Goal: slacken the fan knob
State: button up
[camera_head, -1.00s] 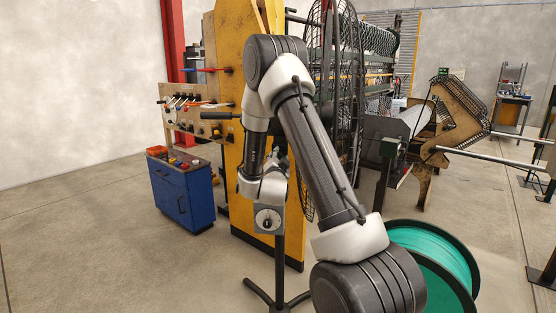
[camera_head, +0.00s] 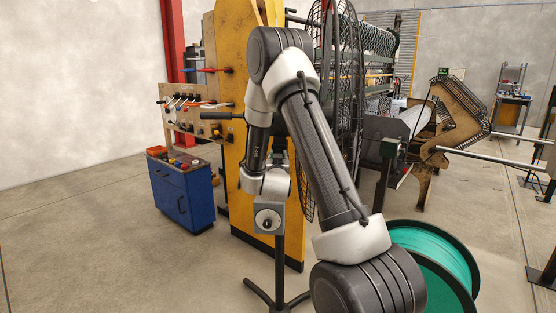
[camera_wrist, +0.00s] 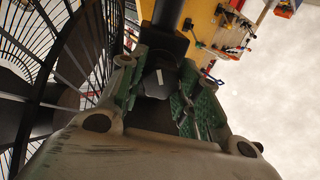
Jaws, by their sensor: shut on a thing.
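The fan knob (camera_wrist: 158,84), dark with a short white line on it, sits between the fingers in the wrist view. My gripper (camera_wrist: 168,76), with greenish worn finger pads, is shut on it. The knob's sides are partly hidden by the fingers. The fan's black wire cage (camera_wrist: 65,60) fills the left of the wrist view. In the head view the fan cage (camera_head: 356,100) stands behind my arm. My arm hides the gripper's hold on the knob there.
A grey box with a dial (camera_head: 268,219) is on the fan's stand, close to my wrist. A blue cabinet (camera_head: 181,197) stands left, by a yellow machine frame (camera_head: 240,185). A green spool (camera_head: 438,252) is at the lower right. Floor at the left is open.

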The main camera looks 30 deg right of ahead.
jog(key=shift+n, duration=0.3)
jog(key=o, duration=1.1)
jog(key=shift+c, duration=0.2)
jog(key=v, duration=1.2)
jog(key=shift+f, duration=0.1)
